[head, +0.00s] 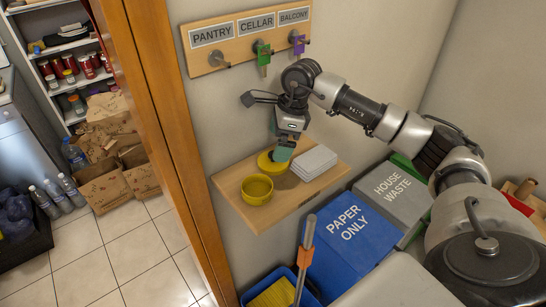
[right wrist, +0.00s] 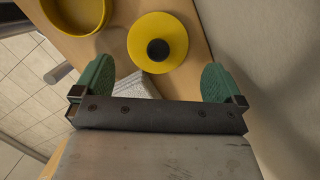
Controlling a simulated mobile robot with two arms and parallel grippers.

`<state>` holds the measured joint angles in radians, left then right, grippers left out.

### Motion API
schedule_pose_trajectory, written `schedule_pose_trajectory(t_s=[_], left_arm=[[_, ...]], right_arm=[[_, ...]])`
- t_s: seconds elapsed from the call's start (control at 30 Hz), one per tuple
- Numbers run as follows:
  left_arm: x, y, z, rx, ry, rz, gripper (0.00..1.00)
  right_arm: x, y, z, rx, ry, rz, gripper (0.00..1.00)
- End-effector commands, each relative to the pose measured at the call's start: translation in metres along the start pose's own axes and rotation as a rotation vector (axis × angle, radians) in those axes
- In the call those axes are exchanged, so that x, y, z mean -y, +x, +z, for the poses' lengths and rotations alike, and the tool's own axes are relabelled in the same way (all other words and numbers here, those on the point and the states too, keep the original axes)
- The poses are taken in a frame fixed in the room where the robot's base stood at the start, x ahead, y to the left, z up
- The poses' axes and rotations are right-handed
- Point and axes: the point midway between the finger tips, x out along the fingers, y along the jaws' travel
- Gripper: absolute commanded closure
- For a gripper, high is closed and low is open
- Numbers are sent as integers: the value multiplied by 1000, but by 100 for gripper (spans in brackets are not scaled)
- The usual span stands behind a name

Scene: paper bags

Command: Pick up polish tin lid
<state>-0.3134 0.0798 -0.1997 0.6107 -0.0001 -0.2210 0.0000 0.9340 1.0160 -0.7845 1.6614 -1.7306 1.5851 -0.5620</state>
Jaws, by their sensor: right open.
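The polish tin lid (head: 266,164) is a round yellow disc lying on the small wooden shelf (head: 231,184). In the right wrist view the lid (right wrist: 176,32) shows a black knob at its middle. The open yellow tin (head: 257,190) stands on the shelf in front of the lid; part of it also shows in the right wrist view (right wrist: 76,14). My right gripper (head: 281,154) is over the lid, hiding part of it in the head view. Its green fingers (right wrist: 157,78) are wide apart with nothing between them, and the lid appears beyond them. My left gripper is out of view.
A light-grey stack (head: 315,161) lies on the shelf right of the lid. A key rack (head: 245,43) is on the wall above. Blue (head: 345,230) and grey (head: 391,196) waste bins stand right of the shelf. A wooden door frame (head: 168,110) borders the left side.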

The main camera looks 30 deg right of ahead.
Motion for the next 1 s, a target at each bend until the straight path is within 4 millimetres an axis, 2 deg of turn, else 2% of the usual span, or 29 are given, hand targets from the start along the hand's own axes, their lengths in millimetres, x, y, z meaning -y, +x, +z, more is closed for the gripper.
schedule_pose_trajectory(t_s=[0.23,0.4,0.67,0.77,0.9,0.93,1.0], left_arm=[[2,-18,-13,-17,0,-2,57],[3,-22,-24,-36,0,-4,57],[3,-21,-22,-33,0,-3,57],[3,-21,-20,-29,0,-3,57],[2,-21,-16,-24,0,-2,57],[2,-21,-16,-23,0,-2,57],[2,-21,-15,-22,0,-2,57]], right_arm=[[-5,28,1,-1,0,6,0],[-4,49,1,0,0,2,0],[-4,54,0,1,0,0,0],[-4,54,0,1,0,0,12],[-4,54,0,1,0,0,34],[-4,54,0,1,0,0,37],[-4,53,0,1,0,0,37]])
